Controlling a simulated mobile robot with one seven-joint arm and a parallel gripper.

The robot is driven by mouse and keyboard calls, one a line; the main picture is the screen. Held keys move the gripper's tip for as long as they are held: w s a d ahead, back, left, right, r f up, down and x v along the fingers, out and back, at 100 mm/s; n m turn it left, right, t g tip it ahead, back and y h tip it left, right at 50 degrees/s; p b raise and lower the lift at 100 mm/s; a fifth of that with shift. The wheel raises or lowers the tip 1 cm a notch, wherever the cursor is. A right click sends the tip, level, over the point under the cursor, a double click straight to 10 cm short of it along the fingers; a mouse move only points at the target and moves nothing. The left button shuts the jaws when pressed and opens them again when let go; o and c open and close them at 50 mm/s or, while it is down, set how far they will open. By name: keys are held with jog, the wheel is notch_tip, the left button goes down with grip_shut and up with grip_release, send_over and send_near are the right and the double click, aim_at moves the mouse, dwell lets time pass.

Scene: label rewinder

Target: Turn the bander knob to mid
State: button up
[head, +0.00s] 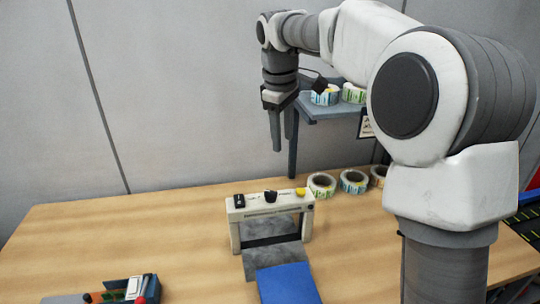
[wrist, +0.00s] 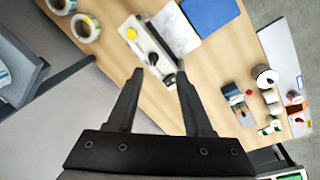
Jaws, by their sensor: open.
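The bander (head: 285,205) is a cream arch-shaped machine on the wooden table, with a grey plate and a blue sheet in front. A black knob (head: 270,197) sits at the middle of its top bar, between a black block at the left and a yellow button (head: 301,191) at the right. The bander (wrist: 143,36) also shows in the wrist view, beyond my fingertips. The black knob's pointer direction is too small to read. My gripper (head: 281,146) is open and empty, pointing down, well above the bander and apart from it.
Label rolls (head: 321,185) stand on the table right of the bander. A blue-grey shelf (head: 322,110) with more rolls is close beside my gripper. A small device (head: 130,289) lies at the front left. The table's left side is clear; a wall stands behind.

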aim_at(271, 191)
jog(key=w+a+f+n+g+p, duration=0.25)
jog(key=w+f, duration=0.25)
jog(key=w, duration=0.3)
jog(key=shift+t+y, duration=0.4)
jog(key=shift+t, duration=0.05)
notch_tip(271, 191, down, 17)
jog(key=shift+w, duration=0.15)
grip_shut()
